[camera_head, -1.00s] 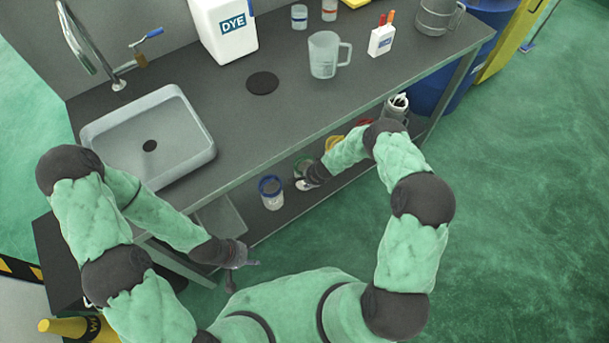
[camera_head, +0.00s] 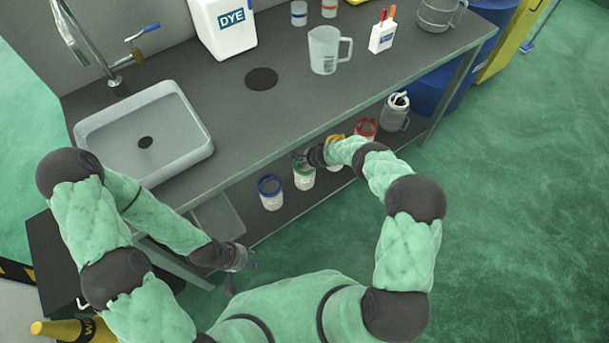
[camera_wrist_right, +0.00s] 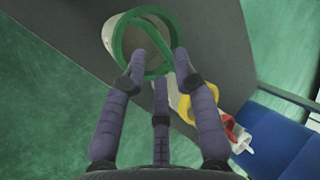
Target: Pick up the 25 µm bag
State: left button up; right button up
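Several white filter bags with coloured rims stand in a row on the lower shelf: blue-rimmed (camera_head: 270,200), green-rimmed (camera_head: 304,181), yellow-rimmed (camera_head: 335,165) and red-rimmed (camera_head: 366,128). Their micron labels are unreadable, so I cannot tell which is 25 µm. My right gripper (camera_head: 300,157) is just above the green-rimmed bag. In the right wrist view, its three fingers (camera_wrist_right: 158,66) are spread apart at the green rim (camera_wrist_right: 118,32) and its green crossband. They appear open; contact is unclear. My left gripper (camera_head: 250,265) hangs low before the bench, away from the bags; its finger opening is unclear.
The bench top (camera_head: 225,110) overhangs the shelf (camera_head: 285,224). A metal canister (camera_head: 396,113) stands at the row's right end, near a table leg and a blue drum (camera_head: 425,85). The sink (camera_head: 150,150) is at left.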

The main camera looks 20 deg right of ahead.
aim_at(304, 171)
jog(key=shift+w+a+f, duration=0.1)
jog(key=shift+w+f, duration=0.25)
jog(key=shift+f, duration=0.2)
jog(key=b+x, duration=0.2)
jog(key=x, duration=0.1)
jog(key=shift+s+d+f, duration=0.1)
jog(key=shift+d, duration=0.15)
jog(key=shift+b+x, duration=0.75)
jog(key=shift+x, duration=0.3)
grip_shut()
